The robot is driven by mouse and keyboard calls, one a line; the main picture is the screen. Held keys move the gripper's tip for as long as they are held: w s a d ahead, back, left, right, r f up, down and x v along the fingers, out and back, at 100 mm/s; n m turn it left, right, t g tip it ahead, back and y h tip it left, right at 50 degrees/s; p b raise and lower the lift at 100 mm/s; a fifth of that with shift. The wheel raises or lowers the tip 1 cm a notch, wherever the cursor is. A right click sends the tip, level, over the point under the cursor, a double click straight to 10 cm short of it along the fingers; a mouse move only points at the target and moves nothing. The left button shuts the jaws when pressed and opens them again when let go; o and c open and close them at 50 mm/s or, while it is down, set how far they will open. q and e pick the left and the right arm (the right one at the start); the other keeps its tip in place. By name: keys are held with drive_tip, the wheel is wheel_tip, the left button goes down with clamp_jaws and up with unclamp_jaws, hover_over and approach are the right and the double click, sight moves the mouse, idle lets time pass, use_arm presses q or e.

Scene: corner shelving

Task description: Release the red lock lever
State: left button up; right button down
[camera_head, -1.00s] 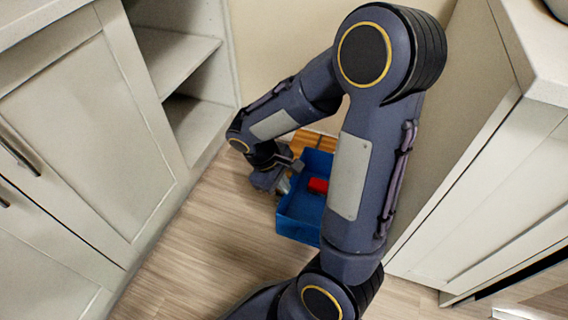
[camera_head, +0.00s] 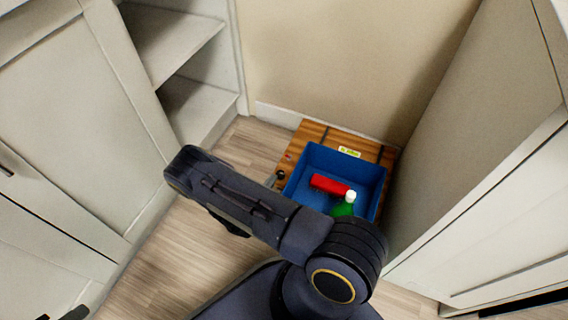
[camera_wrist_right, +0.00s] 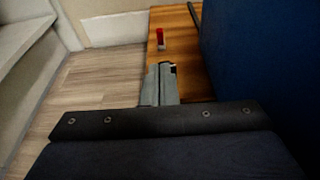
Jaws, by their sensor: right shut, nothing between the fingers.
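The red lock lever (camera_wrist_right: 161,38) shows in the right wrist view as a small upright red piece with a pale lower part, on a wooden board (camera_wrist_right: 185,40). In the head view it is only a tiny red spot (camera_head: 289,157) near the board's left edge. My right gripper (camera_wrist_right: 166,68) is shut and empty, its tips over the board on the near side of the lever, with a visible gap between them. In the head view the right gripper (camera_head: 276,178) is small and partly hidden by my forearm. Dark pieces at the bottom left edge may be my left gripper (camera_head: 62,315).
Cabinets flank the corner; bare floor (camera_head: 150,270) lies left.

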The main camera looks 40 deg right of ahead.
drive_tip(key=shift+d, duration=0.1)
drive_tip(key=b, duration=0.4)
approach(288, 156)
drive_tip(key=w+d+f, duration=0.1)
drive_tip(key=d, duration=0.1)
drive_tip(key=w+d+f, duration=0.2)
drive_tip(key=shift+f, duration=0.2)
drive_tip(key=shift+w+d, duration=0.3)
drive_tip(key=shift+d, duration=0.25)
